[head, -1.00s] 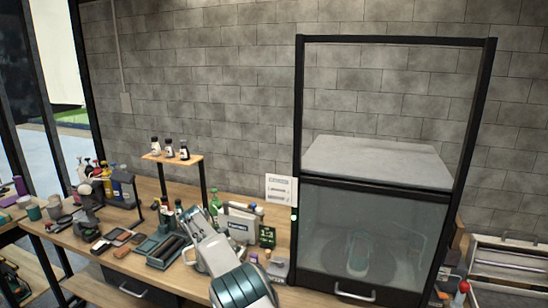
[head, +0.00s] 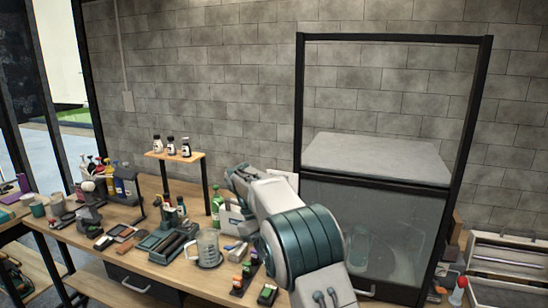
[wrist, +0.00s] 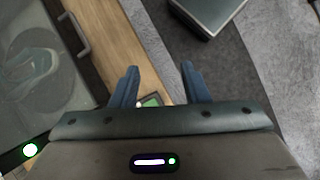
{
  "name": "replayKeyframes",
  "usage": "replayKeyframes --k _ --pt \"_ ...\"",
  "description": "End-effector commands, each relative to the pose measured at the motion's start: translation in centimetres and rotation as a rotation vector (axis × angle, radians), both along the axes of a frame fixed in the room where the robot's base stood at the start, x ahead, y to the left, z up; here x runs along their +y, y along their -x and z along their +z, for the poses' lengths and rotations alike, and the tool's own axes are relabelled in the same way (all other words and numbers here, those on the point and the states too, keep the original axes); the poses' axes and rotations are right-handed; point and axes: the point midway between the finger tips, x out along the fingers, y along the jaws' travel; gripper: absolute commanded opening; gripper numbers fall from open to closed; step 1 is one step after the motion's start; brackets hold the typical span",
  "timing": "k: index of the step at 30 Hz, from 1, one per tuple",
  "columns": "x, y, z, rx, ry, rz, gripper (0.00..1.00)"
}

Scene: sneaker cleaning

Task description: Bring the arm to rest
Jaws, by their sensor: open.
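My gripper (wrist: 159,72) shows in the wrist view with its two blue fingers apart and nothing held between them. Beyond and below the fingers are a wooden edge and grey floor. In the head view my arm rises from the lower middle in front of the bench, its forearm pointing up and left. The gripper's fingers cannot be made out there. The arm hides part of the bench and the lower left of the glass-fronted cabinet (head: 450,190). A shoe shape (wrist: 32,75) shows dimly behind glass in the wrist view.
The wooden bench (head: 75,236) carries bottles, brushes and a clear measuring cup (head: 208,247). A small shelf (head: 175,155) holds three bottles. A metal rack (head: 508,262) stands at the right. A dark box (wrist: 208,10) sits at the top of the wrist view.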

Motion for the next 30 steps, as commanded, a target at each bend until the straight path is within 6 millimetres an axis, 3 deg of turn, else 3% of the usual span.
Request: replayKeyframes --k 6,15,23,30 --pt "-4.5 3.5 3.8 -0.124 -0.089 -0.121 0.41" --pt "-9.4 10.0 6.7 -0.296 -0.194 -0.287 0.41" --pt "-12.5 16.8 7.0 -0.451 -0.274 -0.437 0.41" --pt "-14.4 23.3 5.3 -0.597 -0.337 -0.58 0.41"
